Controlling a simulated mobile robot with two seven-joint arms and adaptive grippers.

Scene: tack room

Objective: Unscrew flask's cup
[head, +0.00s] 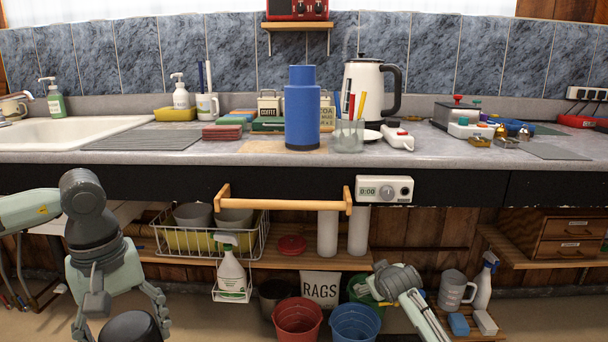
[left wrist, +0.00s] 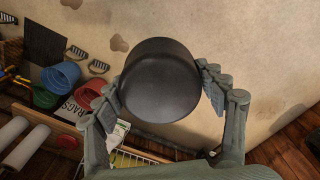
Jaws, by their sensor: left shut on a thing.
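The blue flask (head: 302,112) stands upright on the counter, with a narrower blue top above its wide body. My left gripper (head: 124,318) is low at the left, in front of the counter and well away from the flask. It is shut on a dark, round, cup-like piece (head: 130,330), which looks like the flask's cup. In the left wrist view the dark cup (left wrist: 160,82) sits between both fingers, its smooth rounded end toward the camera. My right gripper (head: 378,284) is below the counter at the lower right, and its fingers are too small and foreshortened to read.
A glass of pens (head: 347,135) stands right beside the flask, with a white kettle (head: 362,90) behind. Sponges (head: 222,132) lie left of it. A wooden rail (head: 284,204) juts from the counter front. Buckets (head: 297,318) stand on the floor below.

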